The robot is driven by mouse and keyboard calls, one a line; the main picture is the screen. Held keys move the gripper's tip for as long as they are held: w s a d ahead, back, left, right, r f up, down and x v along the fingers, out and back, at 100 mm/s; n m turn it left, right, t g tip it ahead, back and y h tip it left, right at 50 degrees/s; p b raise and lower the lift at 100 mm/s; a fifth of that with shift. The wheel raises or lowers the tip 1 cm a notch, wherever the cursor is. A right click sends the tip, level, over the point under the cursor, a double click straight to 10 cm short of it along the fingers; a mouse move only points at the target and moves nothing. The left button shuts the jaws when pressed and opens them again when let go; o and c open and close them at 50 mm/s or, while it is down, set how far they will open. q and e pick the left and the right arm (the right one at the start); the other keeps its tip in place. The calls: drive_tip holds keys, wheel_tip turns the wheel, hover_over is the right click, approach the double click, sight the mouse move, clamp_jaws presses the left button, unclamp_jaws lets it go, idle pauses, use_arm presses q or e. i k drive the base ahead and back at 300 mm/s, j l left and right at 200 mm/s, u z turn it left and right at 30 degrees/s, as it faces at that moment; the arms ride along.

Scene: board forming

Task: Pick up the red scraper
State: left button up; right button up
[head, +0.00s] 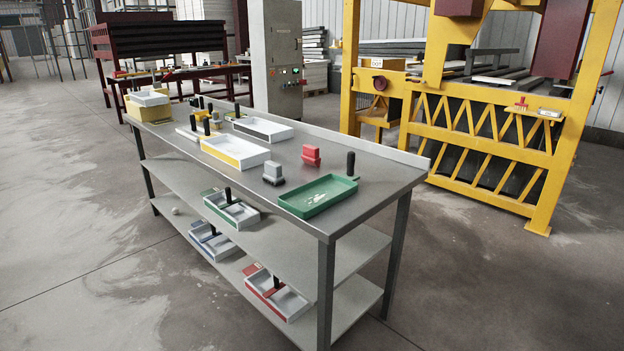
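A tool with a black upright handle (276,282) and a red flat part (268,293) lies in a red-rimmed tray (301,311) on the bottom shelf of the metal table; it looks like the red scraper. A red block-shaped tool (311,154) stands on the tabletop behind the green tray; its exact kind is hard to tell. A small red object (521,102) sits on the yellow machine at the right. Neither of my grippers is in view.
The metal table (380,178) carries a green tray (318,197), a grey block tool (273,172) and yellow and white trays. Its middle shelf (300,238) overhangs the bottom one. Similar trays with black-handled tools sit on the shelves. Floor in front is clear.

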sight(311, 153)
drive_tip(key=u, duration=0.8)
drive_tip(key=i+j+u, duration=0.1)
drive_tip(key=i+u, duration=0.6)
drive_tip(key=i, duration=1.2)
drive_tip(key=i+j+z, duration=0.15)
drive_tip(key=i, duration=1)
drive_tip(key=i+z, duration=0.3)
drive_tip(key=i, duration=0.2)
drive_tip(key=i+z, duration=0.3)
drive_tip(key=i, duration=0.25)
drive_tip(key=z, duration=0.4)
drive_tip(key=i+z, duration=0.15)
drive_tip(key=z, duration=0.25)
drive_tip(key=j+z, duration=0.1)
drive_tip(key=z, duration=1.55)
